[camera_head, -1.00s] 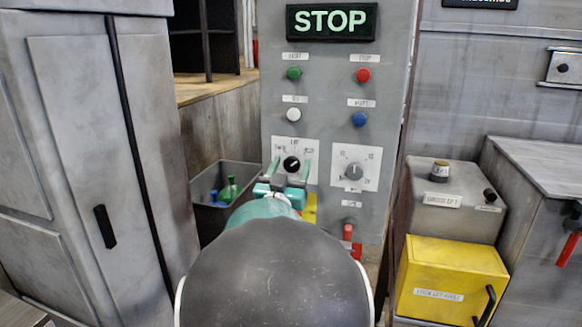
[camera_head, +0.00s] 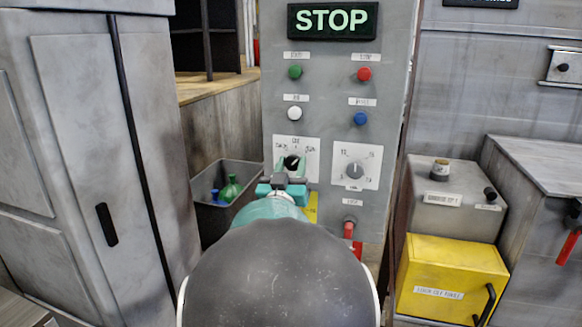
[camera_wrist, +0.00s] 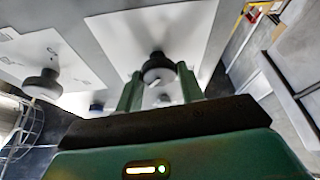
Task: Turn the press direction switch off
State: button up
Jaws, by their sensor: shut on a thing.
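The press direction switch appears to be the black rotary knob (camera_head: 292,162) on a white plate with small labels, low on the grey control panel (camera_head: 330,135). In the wrist view the knob (camera_wrist: 158,69) sits between my two green fingers. My gripper (camera_head: 291,168) is shut on the knob from both sides, and the fingers also show in the wrist view (camera_wrist: 159,88). The knob's white pointer line is partly visible in the head view. The small plate labels are too blurred to read surely, and my wrist hides the area below the knob.
A grey knob (camera_head: 354,171) on its own white plate is just right. Green, red, white and blue buttons (camera_head: 360,119) sit above, under a lit STOP sign (camera_head: 333,20). A bin of bottles (camera_head: 214,217) stands left.

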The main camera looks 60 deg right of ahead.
jog(key=n+t, duration=0.1)
jog(key=n, duration=0.2)
jog(key=n+t+y, duration=0.1)
jog(key=n+t, duration=0.1)
jog(key=n, duration=0.1)
jog(key=n+y, duration=0.1)
jog(key=n, duration=0.1)
jog(key=n+t+y, duration=0.1)
jog(key=n, duration=0.2)
jog(key=shift+s+r+n+t, duration=0.1)
jog(key=shift+n+t, duration=0.2)
jog(key=o, duration=0.9)
jog(key=shift+d, duration=0.15)
jog(key=shift+o, duration=0.4)
jog(key=shift+a, duration=0.2)
